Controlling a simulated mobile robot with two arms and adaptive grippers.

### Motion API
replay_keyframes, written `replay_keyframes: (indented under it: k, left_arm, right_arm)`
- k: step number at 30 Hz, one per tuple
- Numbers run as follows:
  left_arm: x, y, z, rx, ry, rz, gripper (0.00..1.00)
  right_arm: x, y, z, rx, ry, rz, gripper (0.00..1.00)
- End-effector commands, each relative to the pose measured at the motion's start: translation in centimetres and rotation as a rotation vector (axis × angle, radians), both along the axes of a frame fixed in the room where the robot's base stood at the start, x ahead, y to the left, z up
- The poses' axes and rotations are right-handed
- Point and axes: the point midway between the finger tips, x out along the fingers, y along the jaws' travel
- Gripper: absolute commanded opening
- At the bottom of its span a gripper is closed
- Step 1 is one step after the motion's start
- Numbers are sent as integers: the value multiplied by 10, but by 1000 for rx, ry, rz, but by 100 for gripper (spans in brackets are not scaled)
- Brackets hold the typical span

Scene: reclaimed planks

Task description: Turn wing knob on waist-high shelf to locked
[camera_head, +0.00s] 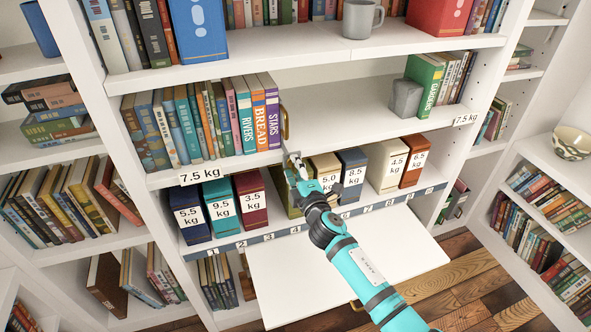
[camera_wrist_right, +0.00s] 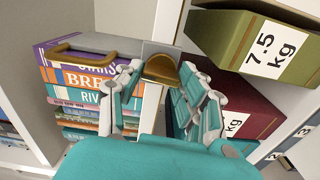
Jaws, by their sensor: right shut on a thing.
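My right gripper (camera_head: 296,176) reaches from below right to the front edge of the waist-high shelf, just under the right end of a row of upright books. In the right wrist view, its fingers (camera_wrist_right: 158,92) close around a brass piece (camera_wrist_right: 163,68), which looks like the wing knob. It sits against a grey plate (camera_wrist_right: 162,48) beside the books. The fingers hide part of the knob, and no lock marking is readable. A brass handle (camera_wrist_right: 90,46) shows next to the book marked STARS; it is also in the head view (camera_head: 284,122). My left gripper is not in view.
Weight-labelled boxes, including a dark red one (camera_head: 249,199) and a white one (camera_head: 388,165), stand on the numbered shelf below; an olive box (camera_wrist_right: 262,43) is close to my right fingers. A white panel (camera_head: 350,262) juts out underneath. The shelf middle (camera_head: 340,110) is clear.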

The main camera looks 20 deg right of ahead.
Motion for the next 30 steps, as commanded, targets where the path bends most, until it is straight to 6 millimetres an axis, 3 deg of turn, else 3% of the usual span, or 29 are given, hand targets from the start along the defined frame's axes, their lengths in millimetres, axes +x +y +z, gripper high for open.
replay_keyframes:
  k: [9,24,25,30]
  left_arm:
    - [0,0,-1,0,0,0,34]
    - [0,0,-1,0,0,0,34]
    - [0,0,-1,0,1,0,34]
    - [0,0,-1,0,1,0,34]
  right_arm:
    - [0,0,-1,-104,-3,0,6]
    - [0,0,-1,-121,-2,0,6]
    - [0,0,-1,-121,-2,0,40]
    - [0,0,-1,-120,-3,0,61]
